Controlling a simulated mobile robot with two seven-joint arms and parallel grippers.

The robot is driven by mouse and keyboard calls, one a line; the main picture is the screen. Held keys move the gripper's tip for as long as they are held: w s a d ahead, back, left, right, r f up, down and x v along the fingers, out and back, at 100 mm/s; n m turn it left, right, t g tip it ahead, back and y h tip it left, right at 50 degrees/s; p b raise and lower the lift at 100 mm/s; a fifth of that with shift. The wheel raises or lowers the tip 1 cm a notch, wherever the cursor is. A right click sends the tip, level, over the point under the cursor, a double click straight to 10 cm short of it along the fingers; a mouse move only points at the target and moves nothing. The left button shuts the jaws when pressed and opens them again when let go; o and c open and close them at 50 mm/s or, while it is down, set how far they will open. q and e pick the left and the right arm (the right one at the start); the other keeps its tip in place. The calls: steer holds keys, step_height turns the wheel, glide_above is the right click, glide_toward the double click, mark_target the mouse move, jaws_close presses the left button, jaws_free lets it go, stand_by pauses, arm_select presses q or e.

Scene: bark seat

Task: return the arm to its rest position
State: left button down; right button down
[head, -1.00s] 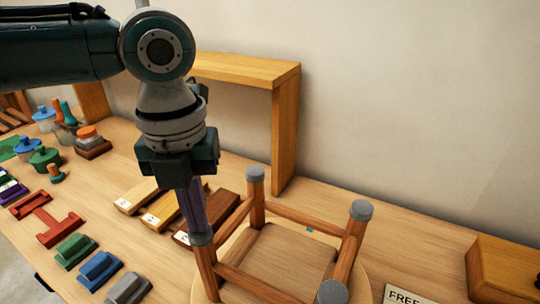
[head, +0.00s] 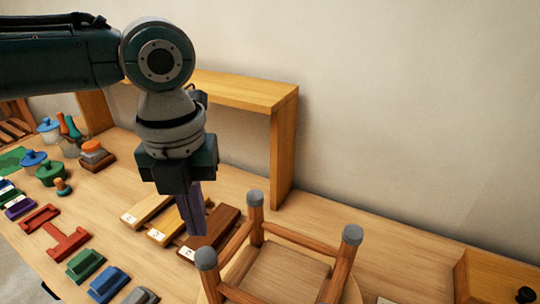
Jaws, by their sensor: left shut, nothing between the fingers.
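My left arm comes in from the upper left of the head view. Its gripper (head: 192,212) points down, shut and empty, with its fingertips above the wooden blocks. An upturned wooden stool (head: 284,274) with grey-capped legs stands at the lower middle, to the right of the gripper. The gripper looks apart from the stool leg nearest it. My right gripper is not in view.
A wooden shelf frame (head: 284,150) stands behind the arm. Labelled wooden blocks (head: 150,208) lie below the gripper. A red piece (head: 54,232), a green block (head: 85,264) and a blue block (head: 108,284) lie at left. A wooden box (head: 490,278) stands at far right.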

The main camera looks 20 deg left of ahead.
arm_select(q)
steer(key=shift+r, duration=0.4)
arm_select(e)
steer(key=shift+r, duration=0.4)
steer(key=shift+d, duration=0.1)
